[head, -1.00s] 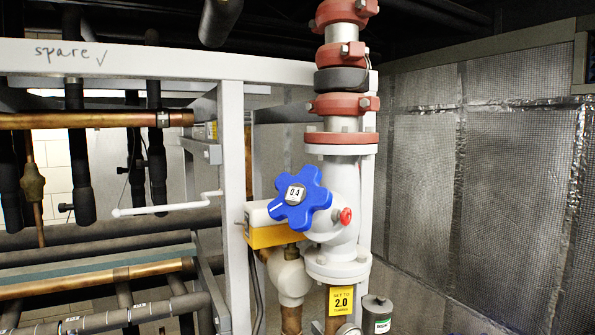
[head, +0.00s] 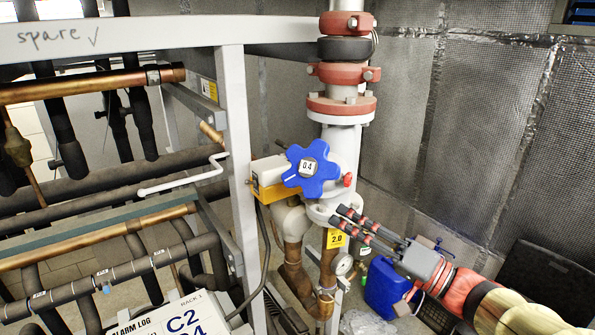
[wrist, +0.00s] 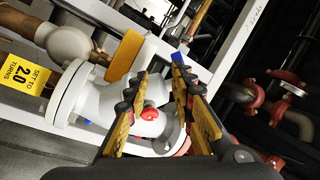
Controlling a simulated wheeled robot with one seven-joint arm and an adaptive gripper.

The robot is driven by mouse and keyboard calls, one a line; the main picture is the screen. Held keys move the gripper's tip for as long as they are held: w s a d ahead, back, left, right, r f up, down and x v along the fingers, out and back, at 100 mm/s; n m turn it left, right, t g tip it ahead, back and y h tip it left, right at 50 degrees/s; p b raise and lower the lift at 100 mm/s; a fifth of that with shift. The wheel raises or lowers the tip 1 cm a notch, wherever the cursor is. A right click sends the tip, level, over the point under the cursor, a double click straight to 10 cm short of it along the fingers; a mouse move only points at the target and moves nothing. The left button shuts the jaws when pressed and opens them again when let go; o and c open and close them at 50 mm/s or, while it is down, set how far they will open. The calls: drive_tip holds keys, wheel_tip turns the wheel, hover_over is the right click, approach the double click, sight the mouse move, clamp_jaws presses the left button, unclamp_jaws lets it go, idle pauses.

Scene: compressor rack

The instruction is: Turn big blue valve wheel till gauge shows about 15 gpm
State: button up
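The big blue valve wheel (head: 312,170) has several lobes and a hub display reading 0.4. It sits on a white valve body (head: 344,150) by a yellow-and-white box. My gripper (head: 338,214) is open and empty, below and right of the wheel, apart from it in the head view. In the wrist view my fingers (wrist: 158,70) are spread before the white valve body. A small blue piece of the wheel (wrist: 178,57) shows by one fingertip; the rest is hidden. A round gauge (head: 343,264) is low beside the pipe; its reading is too small to tell.
A red knob (head: 348,180) sticks out right of the wheel. A yellow tag (head: 336,239) reads 2.0 below it. A white frame post (head: 236,150) stands left. A blue jug (head: 385,288) and clear bags are on the floor. Copper and black pipes fill the left.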

sight(320, 177)
wheel_tip(320, 177, up, 5)
drive_tip(key=d+n+t+y, duration=0.1)
drive_tip(key=n+t, duration=0.1)
drive_tip(key=n, duration=0.2)
drive_tip(key=p+x, duration=0.3)
drive_tip(key=x, duration=0.8)
drive_tip(key=shift+w+a, duration=0.15)
drive_tip(key=shift+a, duration=0.2)
drive_tip(key=shift+c, duration=1)
drive_tip(key=c, duration=0.4)
clamp_jaws()
